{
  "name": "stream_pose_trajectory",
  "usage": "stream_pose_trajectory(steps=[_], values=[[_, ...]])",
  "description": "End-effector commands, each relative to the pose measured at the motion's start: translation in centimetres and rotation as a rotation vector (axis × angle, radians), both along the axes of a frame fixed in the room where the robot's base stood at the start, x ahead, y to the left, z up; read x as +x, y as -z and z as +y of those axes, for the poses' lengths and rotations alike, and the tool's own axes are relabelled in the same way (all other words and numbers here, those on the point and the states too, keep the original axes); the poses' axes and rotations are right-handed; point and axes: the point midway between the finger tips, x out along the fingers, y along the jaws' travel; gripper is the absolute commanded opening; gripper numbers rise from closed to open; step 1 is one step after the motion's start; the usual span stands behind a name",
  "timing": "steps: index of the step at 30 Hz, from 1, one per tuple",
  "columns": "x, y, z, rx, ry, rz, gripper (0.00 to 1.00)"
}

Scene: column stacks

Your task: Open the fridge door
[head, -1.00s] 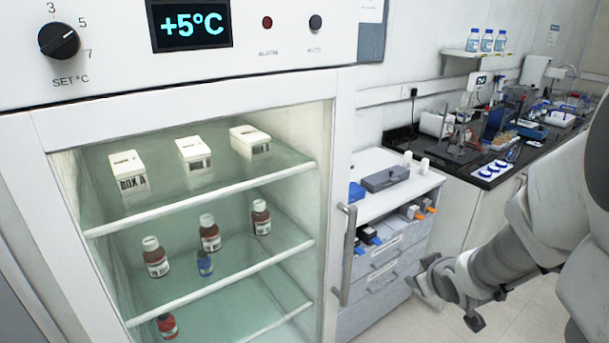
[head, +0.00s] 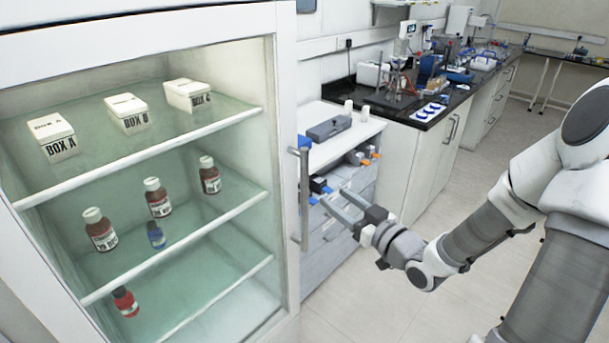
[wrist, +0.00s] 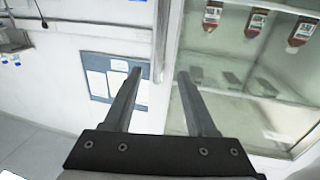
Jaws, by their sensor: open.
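The fridge (head: 285,60) fills the left of the head view. Its glass-fronted door looks closed, with boxes and bottles on shelves behind it. The upright grey bar handle (head: 303,200) is on the door's right edge; the same handle (wrist: 163,35) runs down from the top of the wrist view. My gripper (head: 333,198) is open and empty, to the right of the handle, with its fingers pointing at it. In the wrist view, the handle's visible end appears between my two fingertips (wrist: 159,74). A gap to the handle shows in the head view; its depth is unclear.
A drawer cabinet (head: 335,225) with a grey case (head: 329,128) on top stands right behind my gripper. A black bench (head: 415,105) with lab equipment runs along the wall. The floor (head: 490,255) at right is clear.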

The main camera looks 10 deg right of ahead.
Motion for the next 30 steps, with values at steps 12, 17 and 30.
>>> stream_pose_trajectory(steps=[12, 17, 30], values=[[8.3, 0.0, 3.9, 0.002, -0.001, 0.0, 0.57], [10.5, 0.0, 4.9, 0.001, -0.001, 0.0, 0.57], [11.9, 0.0, 5.5, 0.0, 0.001, 0.002, 0.57]])
